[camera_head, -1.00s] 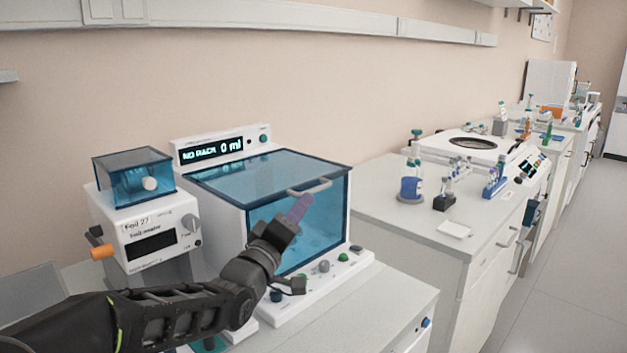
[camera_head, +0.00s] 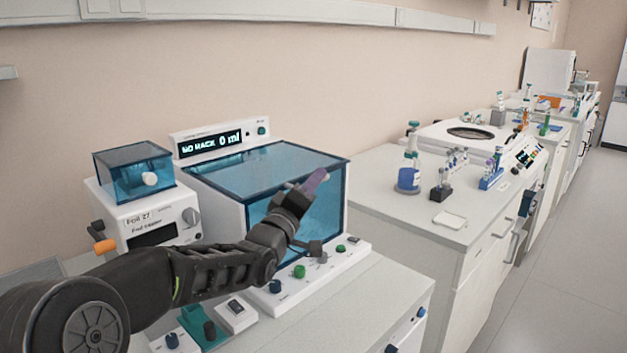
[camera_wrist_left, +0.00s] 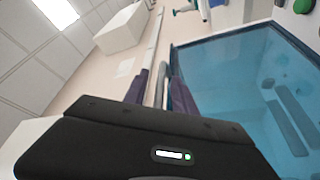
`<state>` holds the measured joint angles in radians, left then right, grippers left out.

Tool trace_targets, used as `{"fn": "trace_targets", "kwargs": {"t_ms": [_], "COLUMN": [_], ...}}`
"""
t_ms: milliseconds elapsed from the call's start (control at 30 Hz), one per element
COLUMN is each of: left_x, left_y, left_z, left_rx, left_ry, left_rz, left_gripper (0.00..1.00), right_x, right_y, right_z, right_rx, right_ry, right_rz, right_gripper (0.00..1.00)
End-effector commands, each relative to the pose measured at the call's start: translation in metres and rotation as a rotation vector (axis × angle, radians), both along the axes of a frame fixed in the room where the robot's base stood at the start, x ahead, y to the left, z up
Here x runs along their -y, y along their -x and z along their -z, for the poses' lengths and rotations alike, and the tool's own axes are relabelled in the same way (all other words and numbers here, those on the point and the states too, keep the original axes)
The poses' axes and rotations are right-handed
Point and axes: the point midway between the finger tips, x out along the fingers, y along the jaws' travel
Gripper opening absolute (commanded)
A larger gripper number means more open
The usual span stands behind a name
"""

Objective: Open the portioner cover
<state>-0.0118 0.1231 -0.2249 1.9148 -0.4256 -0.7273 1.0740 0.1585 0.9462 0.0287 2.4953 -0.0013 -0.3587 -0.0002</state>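The portioner (camera_head: 220,220) is a white machine with a display reading "NO RACK 0 ml". Its cover (camera_head: 255,172) is a clear blue box lid and is closed. It also shows in the wrist view (camera_wrist_left: 235,65). My left gripper (camera_head: 316,180) is at the cover's upper front edge, over the place of the handle, which it mostly hides. In the wrist view the two purple fingers (camera_wrist_left: 162,92) stand apart, with a thin grey bar, apparently the handle, between them. Contact with the bar cannot be told. My right gripper is not in view.
A foil sealer (camera_head: 150,215) with a small blue lid stands left of the portioner. Knobs and buttons (camera_head: 299,271) line the portioner's front panel, below my left gripper. A second bench (camera_head: 375,205) on the right carries a bottle (camera_head: 409,178) and tube racks. The floor at right is clear.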

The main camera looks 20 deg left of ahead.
Motion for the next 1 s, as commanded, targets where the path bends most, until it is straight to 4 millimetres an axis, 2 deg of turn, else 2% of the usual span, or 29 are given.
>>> {"fn": "trace_targets", "kwargs": {"t_ms": [300,700,1000], "left_x": [-0.0001,0.0000,0.0000], "left_y": [-0.0035,-0.0033,-0.0032], "left_z": [0.0000,0.0000,0.0000], "left_rx": [-0.001,-0.001,-0.001], "left_ry": [0.000,0.000,-0.001], "left_rz": [-0.001,0.000,0.000], "left_gripper": [0.33,0.00,0.00], "right_x": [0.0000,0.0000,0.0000], "right_y": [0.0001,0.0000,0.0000], "right_z": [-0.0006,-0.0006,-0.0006], "right_rx": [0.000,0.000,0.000], "right_ry": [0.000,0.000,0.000], "right_rz": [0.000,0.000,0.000], "right_gripper": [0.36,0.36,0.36]}}
